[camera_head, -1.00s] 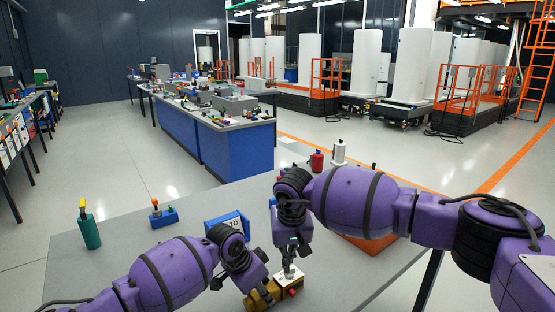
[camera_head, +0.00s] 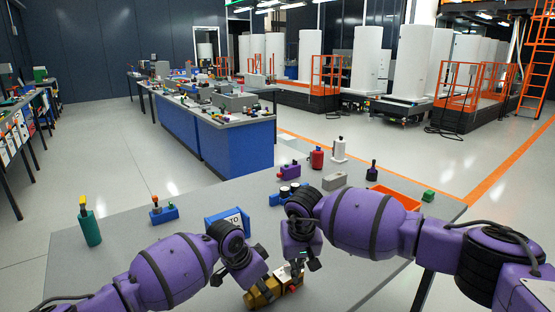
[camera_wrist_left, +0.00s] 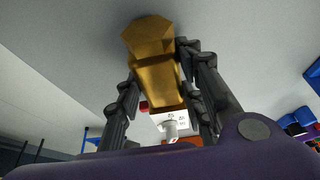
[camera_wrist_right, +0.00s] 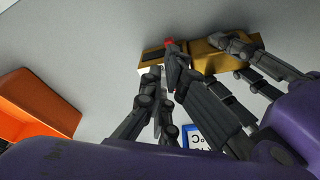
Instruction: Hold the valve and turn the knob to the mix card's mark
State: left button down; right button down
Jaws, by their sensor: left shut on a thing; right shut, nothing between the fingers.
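The brass valve (camera_head: 262,296) is at the front of the grey table, and its faceted end (camera_wrist_left: 150,38) shows in the left wrist view. My left gripper (camera_wrist_left: 153,72) is shut on the valve body. A white marked plate (camera_wrist_left: 182,122) and a pale knob (camera_wrist_left: 170,131) show beyond the fingers. In the right wrist view a red part (camera_wrist_right: 168,42) is on the valve's block (camera_wrist_right: 152,56). My right gripper (camera_wrist_right: 163,68) is shut and empty near it; its fingers partly hide the valve. The blue-framed card (camera_head: 230,222) stands behind the valve, its text partly hidden.
An orange tray (camera_head: 396,196) and a grey block (camera_head: 334,181) are at the table's right. Red (camera_head: 317,159) and white (camera_head: 339,150) bottles stand at the back. The table's left middle is clear.

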jog(key=shift+f, duration=0.5)
jog(key=shift+w+a, duration=0.25)
jog(key=shift+w, duration=0.25)
dwell(0.8)
jog(key=shift+s+a+f, duration=0.1)
jog(key=shift+s+a, duration=0.1)
jog(key=shift+a, duration=0.2)
jog(key=shift+a, duration=0.35)
jog(key=shift+a, duration=0.1)
dwell(0.6)
jog(key=shift+s, duration=0.3)
jog(key=w+v, duration=0.1)
jog(key=v, duration=0.5)
jog(key=shift+w+r, duration=0.25)
